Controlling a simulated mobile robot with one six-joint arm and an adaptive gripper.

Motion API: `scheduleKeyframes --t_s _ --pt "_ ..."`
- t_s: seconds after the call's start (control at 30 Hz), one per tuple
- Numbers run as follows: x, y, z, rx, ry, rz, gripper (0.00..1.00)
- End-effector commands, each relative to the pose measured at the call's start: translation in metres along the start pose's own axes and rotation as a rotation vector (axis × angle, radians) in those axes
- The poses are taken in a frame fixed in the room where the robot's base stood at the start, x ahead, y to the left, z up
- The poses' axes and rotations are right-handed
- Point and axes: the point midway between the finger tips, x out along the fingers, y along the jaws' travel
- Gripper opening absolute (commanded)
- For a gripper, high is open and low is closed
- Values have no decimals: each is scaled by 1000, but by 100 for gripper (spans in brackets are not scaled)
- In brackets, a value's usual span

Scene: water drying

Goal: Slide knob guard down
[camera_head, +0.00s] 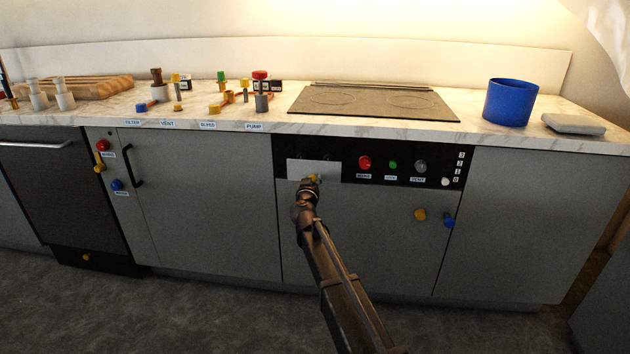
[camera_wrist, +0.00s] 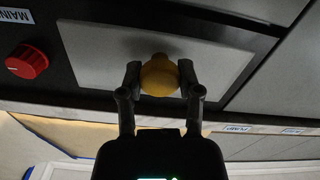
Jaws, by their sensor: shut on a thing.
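The knob guard (camera_head: 300,168) is a flat light grey plate at the left end of the black control panel on the cabinet front. It also shows in the wrist view (camera_wrist: 95,55), where the picture appears turned over. A round yellow knob (camera_wrist: 159,76) stands on the plate, near its lower edge in the head view. My gripper (camera_wrist: 160,80) is shut on this knob, with one finger on each side. In the head view, my gripper (camera_head: 311,181) partly hides the knob. Whatever lies behind the plate is hidden.
Red (camera_head: 365,162), green (camera_head: 393,165) and grey (camera_head: 420,166) knobs sit right of the plate on the panel. A yellow knob (camera_head: 420,215) and a blue knob (camera_head: 449,220) stick out from the door below. The counter edge (camera_head: 340,129) overhangs above.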

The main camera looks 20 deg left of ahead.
Motion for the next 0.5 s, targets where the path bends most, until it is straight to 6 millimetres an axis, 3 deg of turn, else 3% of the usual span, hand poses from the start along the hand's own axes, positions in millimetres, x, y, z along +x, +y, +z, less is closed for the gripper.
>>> scheduleKeyframes --t_s 0.03,0.5 --pt "1 -2 9 0 0 2 0" --pt "2 -10 49 0 -1 2 0"
